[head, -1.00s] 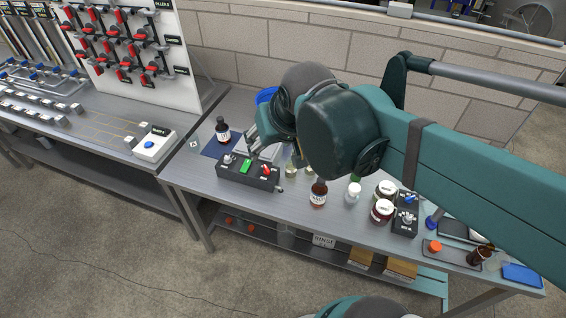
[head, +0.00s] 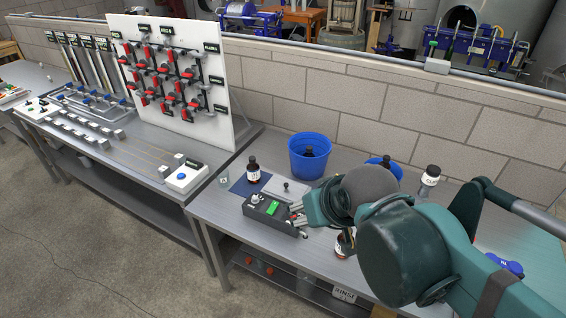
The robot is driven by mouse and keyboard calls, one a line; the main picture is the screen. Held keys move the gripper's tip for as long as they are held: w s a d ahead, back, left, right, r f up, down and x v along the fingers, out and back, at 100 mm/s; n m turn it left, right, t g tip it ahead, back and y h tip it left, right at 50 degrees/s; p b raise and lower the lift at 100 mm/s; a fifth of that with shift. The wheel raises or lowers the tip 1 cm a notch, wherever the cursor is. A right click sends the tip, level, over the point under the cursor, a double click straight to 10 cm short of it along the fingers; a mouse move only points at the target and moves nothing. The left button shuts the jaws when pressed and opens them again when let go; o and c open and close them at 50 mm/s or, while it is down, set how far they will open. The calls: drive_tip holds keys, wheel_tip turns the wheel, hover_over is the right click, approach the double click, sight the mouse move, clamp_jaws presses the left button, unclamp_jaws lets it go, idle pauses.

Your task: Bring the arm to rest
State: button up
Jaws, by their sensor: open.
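My arm reaches in from the right in the head view, over the right-hand steel bench (head: 228,217). My gripper (head: 296,214) is open, with its fingers at the right end of a black control box (head: 262,210). I cannot tell whether the fingers touch the box. No object shows between the fingers.
Behind are a blue bucket (head: 309,160) and a bottle labelled CL (head: 429,180). Another bottle (head: 343,246) is partly hidden under my gripper. A white valve panel (head: 128,60) stands on the left bench.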

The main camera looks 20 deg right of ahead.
drive_tip(key=shift+f+b, duration=1.4)
drive_tip(key=shift+f, duration=0.15)
